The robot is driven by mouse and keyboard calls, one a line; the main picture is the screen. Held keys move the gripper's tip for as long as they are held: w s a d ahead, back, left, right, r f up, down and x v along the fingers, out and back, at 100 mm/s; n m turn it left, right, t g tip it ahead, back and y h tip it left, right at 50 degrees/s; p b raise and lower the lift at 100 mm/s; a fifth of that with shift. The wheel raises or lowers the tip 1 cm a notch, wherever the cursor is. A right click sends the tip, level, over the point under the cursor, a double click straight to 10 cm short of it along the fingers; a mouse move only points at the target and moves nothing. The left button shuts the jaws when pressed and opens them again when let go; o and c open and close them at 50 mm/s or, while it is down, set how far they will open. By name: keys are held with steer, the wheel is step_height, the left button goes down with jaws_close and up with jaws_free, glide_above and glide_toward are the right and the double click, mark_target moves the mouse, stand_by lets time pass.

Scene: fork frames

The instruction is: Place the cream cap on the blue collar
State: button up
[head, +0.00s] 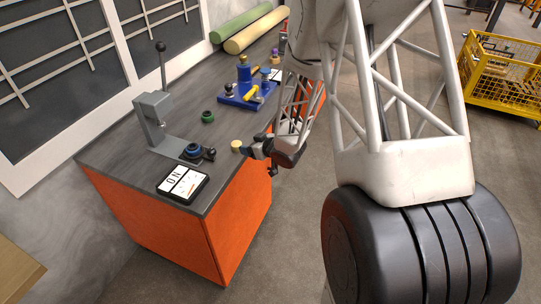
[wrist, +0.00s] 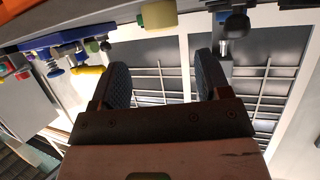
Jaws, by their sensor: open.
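The cream cap (head: 237,146) stands on the dark bench top near its right edge; it also shows at the top of the wrist view (wrist: 158,14). The blue collar (head: 193,150) sits on the base of the grey lever press, left of the cap; a blue part at the top right of the wrist view (wrist: 222,17) seems to be it. My gripper (head: 257,147) is just right of the cap at the bench edge. In the wrist view its two fingers (wrist: 161,68) are spread apart with nothing between them, and the cap is beyond the fingertips.
The grey press (head: 152,118) with its upright lever stands left of the cap. A green ring (head: 207,116) lies behind. A blue fixture with yellow handles (head: 246,90) stands further back. An "ON" panel (head: 183,184) lies at the bench's front. A yellow crate (head: 500,75) is on the floor.

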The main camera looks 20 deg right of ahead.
steer(key=s+d+r+m+g+h, duration=0.15)
steer(key=s+r+h, duration=0.35)
steer(key=r, duration=0.5)
steer(key=s+r+m+g+h, duration=0.2)
steer(key=s+r+m, duration=0.1)
steer(key=s+r, duration=0.55)
steer(key=s+a+r+g, duration=0.2)
steer(key=s+r, duration=0.1)
steer(key=s, duration=0.6)
steer(key=s+a+r+m+g, duration=0.1)
steer(key=s+r, duration=0.3)
steer(key=s, duration=0.4)
steer(key=s+a+r+g, duration=0.2)
steer(key=s+a+r, duration=0.1)
steer(key=s, duration=0.6)
steer(key=shift+s+a+r+m+g, duration=0.3)
steer(key=shift+r+m+g, duration=0.05)
steer(key=shift+o, duration=0.4)
steer(key=shift+w, duration=0.1)
